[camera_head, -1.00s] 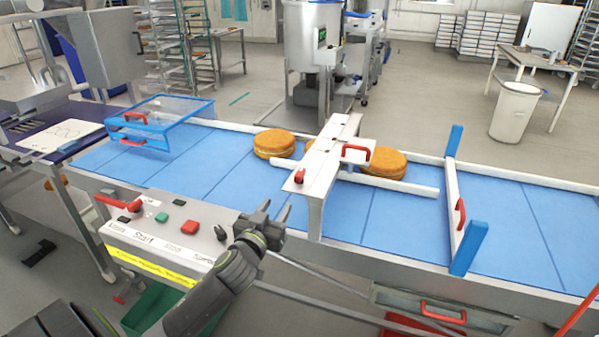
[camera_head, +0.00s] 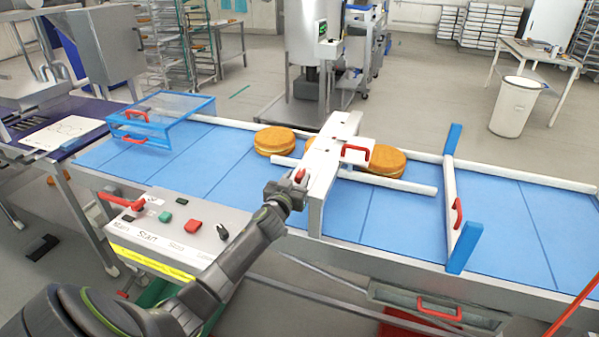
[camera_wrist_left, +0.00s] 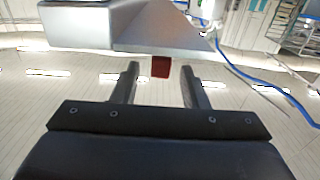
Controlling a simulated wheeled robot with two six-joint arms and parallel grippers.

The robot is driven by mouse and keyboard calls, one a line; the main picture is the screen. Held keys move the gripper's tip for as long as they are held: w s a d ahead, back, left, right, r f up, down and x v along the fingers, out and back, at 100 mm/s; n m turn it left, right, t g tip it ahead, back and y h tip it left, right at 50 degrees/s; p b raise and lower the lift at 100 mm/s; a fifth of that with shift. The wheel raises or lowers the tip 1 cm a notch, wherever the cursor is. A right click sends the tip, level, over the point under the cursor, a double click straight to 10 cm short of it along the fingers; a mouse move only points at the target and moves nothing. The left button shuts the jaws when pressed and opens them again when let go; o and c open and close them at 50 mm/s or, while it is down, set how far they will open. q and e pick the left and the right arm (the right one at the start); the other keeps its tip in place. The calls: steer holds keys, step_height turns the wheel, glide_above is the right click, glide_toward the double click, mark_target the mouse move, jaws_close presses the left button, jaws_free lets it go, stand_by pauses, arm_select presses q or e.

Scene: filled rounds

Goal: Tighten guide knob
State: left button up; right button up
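The red guide knob (camera_head: 301,177) sits on the near side of the white bridge (camera_head: 334,165) over the blue conveyor. My left gripper (camera_head: 298,187) has its tips right at the knob in the head view. In the left wrist view the knob (camera_wrist_left: 160,67) shows as a small red block between the two finger tips. The fingers (camera_wrist_left: 159,82) are spread, with a gap on both sides of the knob, and they hold nothing. My right gripper is not in view.
Orange-brown filled rounds (camera_head: 274,141) lie on the blue belt (camera_head: 235,183), one partly behind the bridge. A white guide rail (camera_head: 405,187) runs beneath the bridge. A control box (camera_head: 166,232) with buttons stands at the near left. A blue-ended gate (camera_head: 455,200) crosses the belt at right.

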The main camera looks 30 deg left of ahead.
arm_select(q)
steer(key=shift+x, duration=1.45)
jaws_close()
